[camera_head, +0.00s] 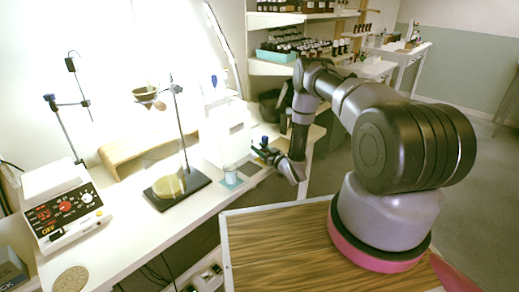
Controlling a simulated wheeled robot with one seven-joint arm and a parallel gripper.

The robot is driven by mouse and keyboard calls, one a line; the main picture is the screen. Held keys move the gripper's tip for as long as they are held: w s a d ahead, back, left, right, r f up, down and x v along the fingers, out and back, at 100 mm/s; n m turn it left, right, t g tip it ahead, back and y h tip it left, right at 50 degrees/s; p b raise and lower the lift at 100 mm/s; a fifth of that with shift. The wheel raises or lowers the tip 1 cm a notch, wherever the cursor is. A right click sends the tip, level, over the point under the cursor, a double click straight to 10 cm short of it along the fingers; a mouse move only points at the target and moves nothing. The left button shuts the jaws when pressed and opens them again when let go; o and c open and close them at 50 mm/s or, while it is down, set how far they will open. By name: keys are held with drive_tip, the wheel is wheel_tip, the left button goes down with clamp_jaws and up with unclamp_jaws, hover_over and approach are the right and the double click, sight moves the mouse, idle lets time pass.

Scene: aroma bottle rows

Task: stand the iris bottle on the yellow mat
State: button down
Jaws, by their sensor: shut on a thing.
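My gripper (266,151) is over the far right part of the white bench. It is shut on a small dark bottle with a blue top (264,141), which looks roughly upright. Its label is too small to read, so I cannot tell from it whether this is the iris bottle. Small square mats lie on the bench just left of and below my gripper: a teal mat (229,183) and a grey mat (250,168). A yellow mat is not clearly visible; my gripper hides part of that area.
A clear beaker (230,172) stands on the teal mat. A ring stand (185,128) on a dark base with a round yellowish piece (166,187) is to the left. A hotplate device (64,208) is at far left. Shelves of bottles (290,45) stand behind.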

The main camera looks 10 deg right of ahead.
drive_tip(key=shift+f, duration=0.1)
drive_tip(key=shift+c, duration=2)
unclamp_jaws()
drive_tip(key=shift+s+d, duration=0.2)
drive_tip(key=shift+s, duration=0.05)
drive_tip(key=v, duration=1.1)
drive_tip(key=shift+s, duration=0.25)
drive_tip(key=shift+d, duration=0.1)
